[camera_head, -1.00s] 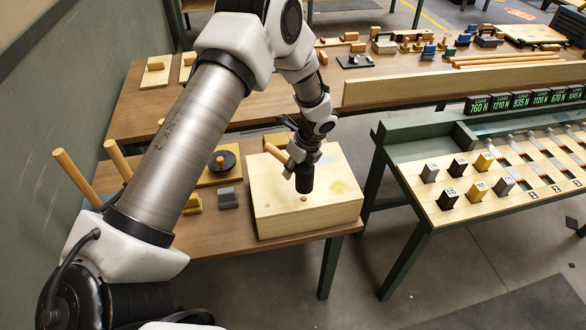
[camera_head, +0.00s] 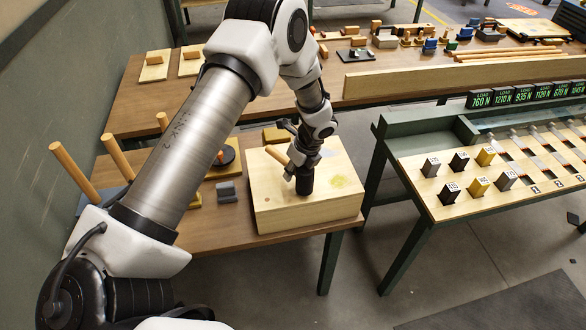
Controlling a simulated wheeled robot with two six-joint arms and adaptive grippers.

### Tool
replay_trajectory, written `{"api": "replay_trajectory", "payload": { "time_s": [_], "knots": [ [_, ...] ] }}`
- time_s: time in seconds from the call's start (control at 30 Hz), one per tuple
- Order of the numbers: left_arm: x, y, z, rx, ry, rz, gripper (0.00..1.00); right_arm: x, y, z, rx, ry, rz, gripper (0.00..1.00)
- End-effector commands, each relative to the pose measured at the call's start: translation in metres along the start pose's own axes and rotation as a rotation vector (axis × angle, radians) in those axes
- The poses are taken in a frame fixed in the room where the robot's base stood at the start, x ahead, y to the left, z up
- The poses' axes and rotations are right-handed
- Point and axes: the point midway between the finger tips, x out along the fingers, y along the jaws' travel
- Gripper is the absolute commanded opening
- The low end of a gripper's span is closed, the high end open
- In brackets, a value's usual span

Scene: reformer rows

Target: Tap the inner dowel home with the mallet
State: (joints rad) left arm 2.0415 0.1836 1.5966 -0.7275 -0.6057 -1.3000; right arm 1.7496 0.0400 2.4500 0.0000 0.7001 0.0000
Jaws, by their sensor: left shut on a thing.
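My left gripper (camera_head: 293,168) is shut on the mallet, whose wooden handle (camera_head: 276,154) slants up to the left. The black mallet head (camera_head: 305,184) is upright over the pale wooden block (camera_head: 290,217), its lower face at or very close to the block's top. The spot under the head is hidden, so I cannot see the dowel there or tell whether the head touches it. A small round dowel end (camera_head: 267,199) shows in the block's top to the left of the head, looking about flush. My right gripper is not in view.
The block stands at the right end of a brown table (camera_head: 212,238). Left of it are a grey block (camera_head: 227,192) and a dark round base with an orange peg (camera_head: 222,157). At right is a green-framed bench (camera_head: 440,205) with weights. A floor gap separates them.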

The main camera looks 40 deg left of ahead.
Motion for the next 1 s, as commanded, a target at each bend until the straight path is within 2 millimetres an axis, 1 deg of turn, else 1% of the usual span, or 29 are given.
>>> {"api": "replay_trajectory", "payload": {
  "time_s": [0.03, 0.13, 0.47, 0.57, 0.7, 0.87, 1.0],
  "knots": [
    [-0.016, 0.002, 0.005, -0.001, 0.0, -0.002, 0.0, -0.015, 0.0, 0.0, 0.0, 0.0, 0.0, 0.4],
    [-0.027, 0.003, 0.008, -0.001, 0.0, -0.002, 0.0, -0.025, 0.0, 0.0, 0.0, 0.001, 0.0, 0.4],
    [-0.027, 0.004, 0.008, -0.001, 0.0, -0.001, 0.0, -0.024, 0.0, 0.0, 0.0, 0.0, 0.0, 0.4],
    [-0.035, 0.004, 0.01, -0.001, -0.001, -0.002, 0.0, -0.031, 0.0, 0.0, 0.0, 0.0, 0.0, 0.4],
    [-0.052, 0.007, 0.015, -0.001, -0.001, -0.002, 0.0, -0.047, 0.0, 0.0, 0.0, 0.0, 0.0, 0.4],
    [-0.064, 0.009, 0.018, -0.001, -0.001, -0.001, 0.0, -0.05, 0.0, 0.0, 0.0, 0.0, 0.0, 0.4],
    [-0.065, 0.009, 0.018, -0.001, -0.001, -0.001, 0.0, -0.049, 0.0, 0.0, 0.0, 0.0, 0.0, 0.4]
  ]
}}
